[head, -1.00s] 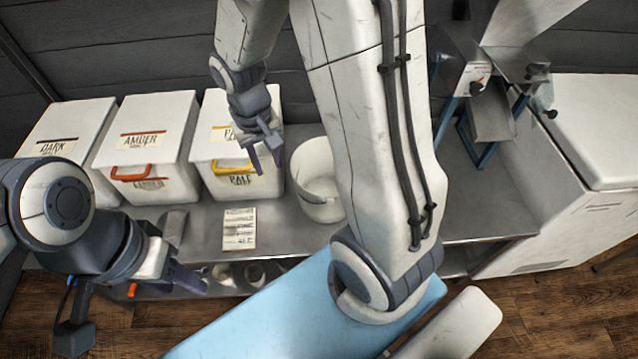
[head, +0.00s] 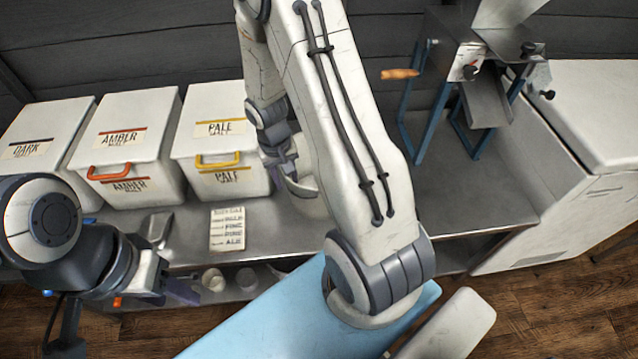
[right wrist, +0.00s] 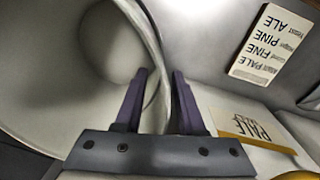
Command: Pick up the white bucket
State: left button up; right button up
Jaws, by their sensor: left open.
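The white bucket (head: 310,205) stands on the metal counter, partly hidden behind my right arm in the head view. In the right wrist view its round opening (right wrist: 75,60) fills the left side. My right gripper (right wrist: 160,80) is at its rim, with one purple finger inside the bucket and one outside. The wall lies between the fingers, and gaps show beside it. In the head view my right gripper (head: 288,178) is at the bucket's left side. My left gripper (head: 178,290) is open and empty by the counter's front edge, away from the bucket.
White malt bins, dark (head: 40,140), amber (head: 128,145) and pale (head: 220,150), stand left of the bucket. A paper list (head: 227,229) and a metal scoop (head: 158,228) lie in front. A mill (head: 470,85) stands right. Small pots (head: 214,280) sit on the lower shelf.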

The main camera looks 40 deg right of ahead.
jog(key=shift+f, duration=0.3)
grip_shut()
dwell(1.2)
